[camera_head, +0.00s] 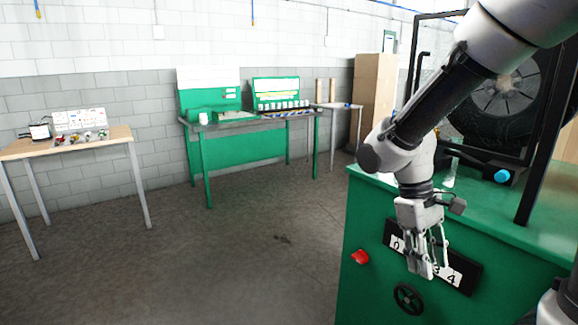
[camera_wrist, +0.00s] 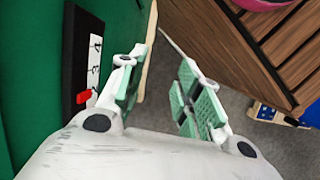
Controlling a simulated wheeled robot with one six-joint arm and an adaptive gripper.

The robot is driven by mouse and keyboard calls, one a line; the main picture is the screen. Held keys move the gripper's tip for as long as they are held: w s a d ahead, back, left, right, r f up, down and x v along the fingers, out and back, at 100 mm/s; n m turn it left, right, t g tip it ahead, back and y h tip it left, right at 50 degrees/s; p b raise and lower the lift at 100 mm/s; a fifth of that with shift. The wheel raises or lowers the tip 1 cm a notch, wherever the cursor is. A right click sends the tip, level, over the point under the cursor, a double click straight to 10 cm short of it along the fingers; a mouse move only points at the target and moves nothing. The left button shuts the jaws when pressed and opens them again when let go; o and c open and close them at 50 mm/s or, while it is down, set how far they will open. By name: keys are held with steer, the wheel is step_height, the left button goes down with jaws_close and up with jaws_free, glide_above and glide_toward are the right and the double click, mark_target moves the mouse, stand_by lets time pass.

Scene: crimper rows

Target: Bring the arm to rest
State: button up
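My arm (camera_head: 435,100) reaches in from the upper right of the head view and bends down at the elbow. My gripper (camera_head: 427,270) hangs fingers down in front of the green cabinet (camera_head: 375,225), partly covering its black number plate (camera_head: 462,277). In the wrist view my gripper (camera_wrist: 160,92) has its two green-padded fingers apart, with nothing between them. The number plate (camera_wrist: 80,60) with a red marker (camera_wrist: 84,96) lies to the left of the fingers there. I cannot tell whether the gripper touches the cabinet.
A red knob (camera_head: 360,257) and a black handwheel (camera_head: 408,298) are on the cabinet front. A black frame with a wheel (camera_head: 500,95) stands on top. Brown slatted wood (camera_wrist: 275,45) is right in the wrist view. The floor (camera_head: 240,250) is clear towards the wooden table (camera_head: 110,137) and green workbench (camera_head: 240,128).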

steer(key=s+d+r+m+t+y, duration=0.1)
steer(key=s+d+r+m+t, duration=0.1)
steer(key=r, duration=0.4)
steer(key=s+d+r+m+t+y, duration=0.1)
steer(key=s+d+r+m+t, duration=0.2)
steer(key=s+d+r+t, duration=0.2)
steer(key=shift+d+r+m+y, duration=0.3)
steer(key=shift+d+r+y, duration=0.1)
steer(key=shift+d+r, duration=0.35)
steer(key=shift+s+a+r, duration=0.1)
